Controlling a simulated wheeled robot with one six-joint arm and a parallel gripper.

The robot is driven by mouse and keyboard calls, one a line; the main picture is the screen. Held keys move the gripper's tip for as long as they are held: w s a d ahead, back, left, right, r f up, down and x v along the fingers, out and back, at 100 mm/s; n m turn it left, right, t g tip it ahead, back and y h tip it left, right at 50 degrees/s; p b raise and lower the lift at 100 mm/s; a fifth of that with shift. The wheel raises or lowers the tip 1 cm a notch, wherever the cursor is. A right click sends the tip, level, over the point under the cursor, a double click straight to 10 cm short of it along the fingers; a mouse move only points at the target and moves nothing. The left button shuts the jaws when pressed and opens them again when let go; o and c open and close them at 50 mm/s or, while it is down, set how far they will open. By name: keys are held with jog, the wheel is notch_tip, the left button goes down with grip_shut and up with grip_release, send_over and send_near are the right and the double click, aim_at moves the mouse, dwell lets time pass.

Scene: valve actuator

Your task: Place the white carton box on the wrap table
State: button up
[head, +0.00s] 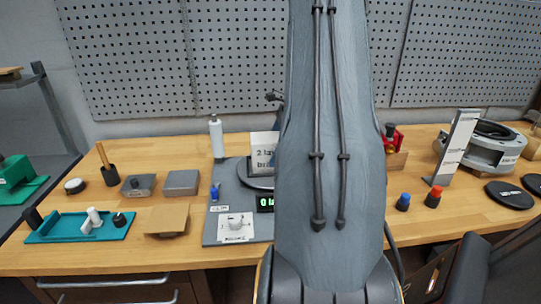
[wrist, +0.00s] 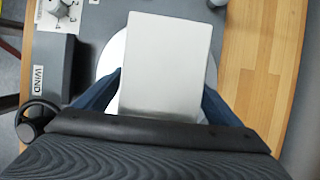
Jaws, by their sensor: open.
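The white carton box (head: 262,152) is upright at the wrap table (head: 257,183), a round disc on a grey base. Printing shows on its side, and my arm covers its right part. In the wrist view the box's plain pale top (wrist: 165,62) is over the disc, whose white rim (wrist: 110,58) shows on both sides. My gripper (wrist: 162,82) is open, with one blue finger on each side of the box. Whether the fingers touch it, and whether the box's underside rests on the disc, I cannot tell. My arm hides the gripper in the head view.
A dial (wrist: 62,14) and a WIND label sit on the grey base beside the disc. A white bottle (head: 217,136) stands behind, to the left. A teal tray (head: 80,226) and small parts lie further left. Red and blue knobs (head: 404,202) stand to the right.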

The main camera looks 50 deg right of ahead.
jog(key=b+v, duration=0.2)
jog(key=v, duration=0.8)
jog(key=shift+b, duration=0.35)
